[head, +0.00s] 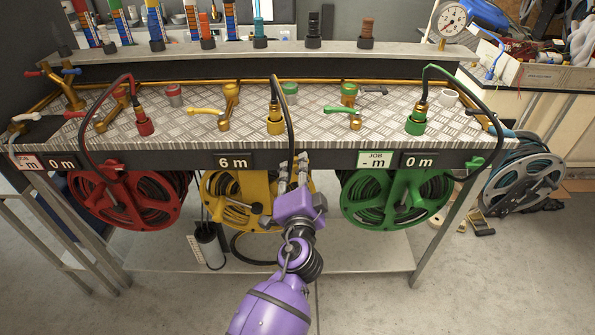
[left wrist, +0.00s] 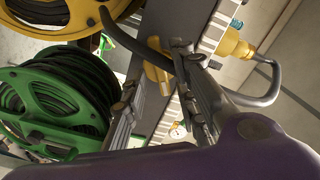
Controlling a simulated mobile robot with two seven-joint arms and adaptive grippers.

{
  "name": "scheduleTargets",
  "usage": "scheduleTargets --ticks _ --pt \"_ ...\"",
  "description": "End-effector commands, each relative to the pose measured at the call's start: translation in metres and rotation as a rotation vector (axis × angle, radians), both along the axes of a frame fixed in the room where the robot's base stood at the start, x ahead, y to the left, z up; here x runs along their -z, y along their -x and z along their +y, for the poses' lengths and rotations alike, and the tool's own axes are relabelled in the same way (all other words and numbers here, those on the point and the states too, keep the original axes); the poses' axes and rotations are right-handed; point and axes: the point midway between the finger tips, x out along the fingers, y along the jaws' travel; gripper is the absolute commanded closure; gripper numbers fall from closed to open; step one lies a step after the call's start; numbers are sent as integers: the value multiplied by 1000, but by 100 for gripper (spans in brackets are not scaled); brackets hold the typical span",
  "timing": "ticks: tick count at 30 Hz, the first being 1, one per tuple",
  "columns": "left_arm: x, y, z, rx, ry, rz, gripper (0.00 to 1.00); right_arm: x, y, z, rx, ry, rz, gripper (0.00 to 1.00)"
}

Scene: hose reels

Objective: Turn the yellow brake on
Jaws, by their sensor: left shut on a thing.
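My left gripper (head: 292,170) reaches up to the front edge of the bench, just right of the yellow hose reel (head: 235,197). In the left wrist view my left gripper (left wrist: 156,78) has its fingers on either side of a yellow piece, the yellow brake (left wrist: 157,62), and is shut on it. In the head view the gripper hides the brake. The display (head: 234,162) above the yellow reel reads 6 m. My right gripper is not in view.
A red reel (head: 145,195) hangs on the left and a green reel (head: 400,190) on the right. A black hose (head: 289,105) loops over the bench edge close to my gripper. A metal cylinder (head: 209,245) stands on the lower shelf. Valves and levers stand on the bench top.

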Motion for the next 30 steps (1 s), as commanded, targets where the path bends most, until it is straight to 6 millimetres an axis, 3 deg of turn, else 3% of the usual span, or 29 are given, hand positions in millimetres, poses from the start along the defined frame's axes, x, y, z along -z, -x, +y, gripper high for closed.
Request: scheduleTargets --ticks 1,15,30 --pt "2 1 -7 14 -43 3 100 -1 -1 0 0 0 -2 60" --pt "9 2 -5 13 -423 7 100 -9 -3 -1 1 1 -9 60" --pt "13 3 -4 13 -572 12 100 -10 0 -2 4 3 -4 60"
